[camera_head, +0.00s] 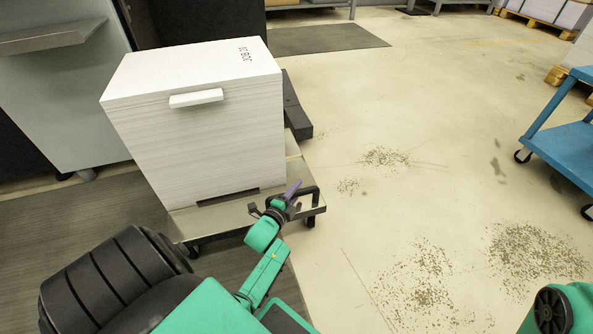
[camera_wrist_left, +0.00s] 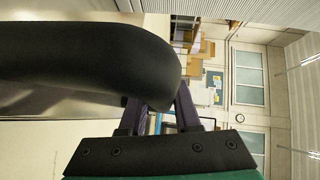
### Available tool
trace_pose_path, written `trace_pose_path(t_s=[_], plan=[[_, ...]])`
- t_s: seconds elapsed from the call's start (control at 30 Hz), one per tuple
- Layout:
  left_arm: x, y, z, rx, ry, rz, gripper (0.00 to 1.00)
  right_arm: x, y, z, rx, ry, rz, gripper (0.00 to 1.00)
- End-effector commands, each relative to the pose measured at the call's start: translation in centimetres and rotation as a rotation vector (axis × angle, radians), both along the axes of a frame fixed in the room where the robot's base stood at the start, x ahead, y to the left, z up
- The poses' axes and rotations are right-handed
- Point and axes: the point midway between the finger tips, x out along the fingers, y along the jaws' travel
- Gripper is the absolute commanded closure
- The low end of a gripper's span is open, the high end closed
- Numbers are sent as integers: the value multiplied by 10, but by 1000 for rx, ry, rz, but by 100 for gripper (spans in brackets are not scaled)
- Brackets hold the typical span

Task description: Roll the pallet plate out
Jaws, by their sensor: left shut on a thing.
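The pallet plate (camera_head: 235,208) is a low metallic platform on wheels, with a black handle (camera_head: 318,200) at its near right corner. A tall stack of white sheets (camera_head: 205,130) stands on it, with a small white tab on its side. My left gripper (camera_head: 288,194) is at the handle and shut on it. In the left wrist view the thick black handle (camera_wrist_left: 90,62) fills the upper left and crosses between the purple fingers (camera_wrist_left: 162,105), hiding part of them. My right gripper is out of view.
A grey machine (camera_head: 60,85) stands left of the stack. A blue cart (camera_head: 565,145) stands at the right. A dark mat (camera_head: 325,38) lies behind. The pale floor right of the plate is open, with scattered speckled patches (camera_head: 425,290).

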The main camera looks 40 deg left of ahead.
Motion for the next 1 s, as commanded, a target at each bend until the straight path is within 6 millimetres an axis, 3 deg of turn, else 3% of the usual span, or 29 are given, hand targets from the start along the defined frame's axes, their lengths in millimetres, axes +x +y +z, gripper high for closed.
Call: trace_pose_path(t_s=[0.47,0.5,0.57,1.0], plan=[[2,-3,0,-1,-2,-5,100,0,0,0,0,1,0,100],[2,-3,0,-1,-2,-5,65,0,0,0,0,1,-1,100],[2,-3,0,-1,-2,-5,42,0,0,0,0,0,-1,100],[-4,-1,2,0,-1,-1,39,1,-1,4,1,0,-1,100]])
